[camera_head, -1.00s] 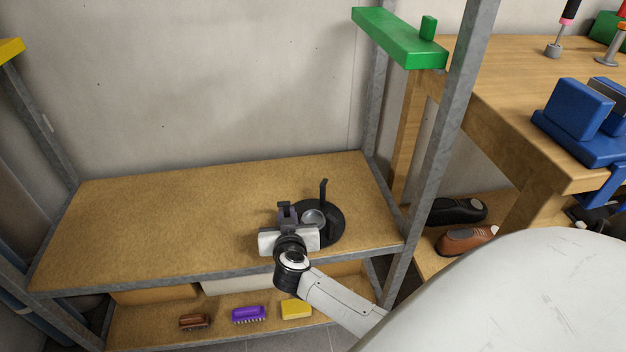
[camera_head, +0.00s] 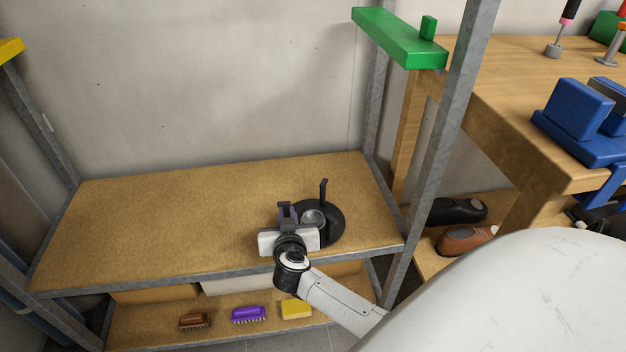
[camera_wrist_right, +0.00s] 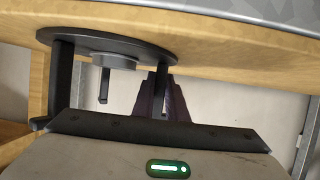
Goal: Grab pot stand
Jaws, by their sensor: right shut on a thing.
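The pot stand (camera_head: 334,222) is a round black base with an upright black post and a silver-grey disc in its middle. It stands on the upper wooden shelf board, near the right front. My right gripper (camera_head: 288,212) reaches in from the front and is shut on the stand at its left side. In the right wrist view, the black base (camera_wrist_right: 110,44) appears tilted above the gripper, and the dark fingers (camera_wrist_right: 156,95) close on a thin black upright part of it. The exact contact is partly hidden. My left gripper is not in view.
The shelf board (camera_head: 190,215) is otherwise bare, with metal posts (camera_head: 440,150) at its corners. A brown brush (camera_head: 195,321), purple brush (camera_head: 248,314) and yellow block (camera_head: 296,309) lie on the lower board. A workbench (camera_head: 520,110) with a blue vise (camera_head: 585,115) stands at right.

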